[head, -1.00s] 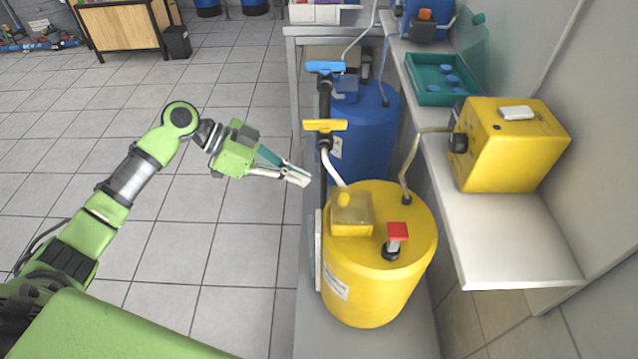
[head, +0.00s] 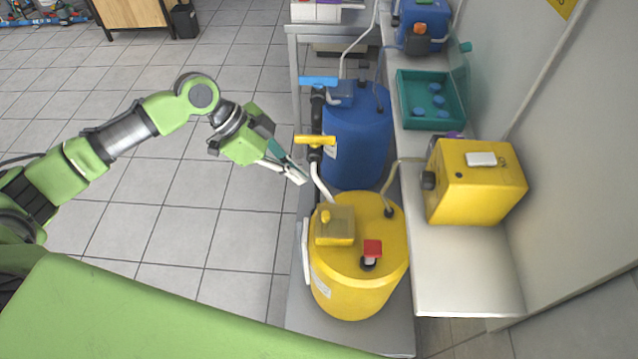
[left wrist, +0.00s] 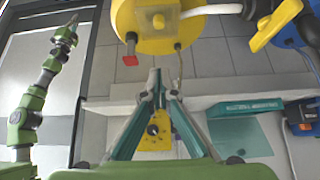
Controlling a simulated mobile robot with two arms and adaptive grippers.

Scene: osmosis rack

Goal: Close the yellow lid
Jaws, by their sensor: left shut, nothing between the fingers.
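A yellow barrel (head: 355,290) stands on the grey base at the centre right. On its top is a small boxy yellow lid (head: 336,224) with a round knob; I cannot tell whether it is fully down. A red-topped cap (head: 372,248) sits beside it. My left gripper (head: 299,175) is shut and empty, up and to the left of the lid, apart from the barrel. In the left wrist view its fingers (left wrist: 164,85) point toward the shelf, with the barrel (left wrist: 155,38) at the top.
A yellow valve handle (head: 315,141) and a blue one (head: 318,82) rise beside the barrels. A blue barrel (head: 357,135) stands behind. The shelf (head: 465,270) at right holds a yellow pump box (head: 475,190) and a green tray (head: 440,121). Floor at left is clear.

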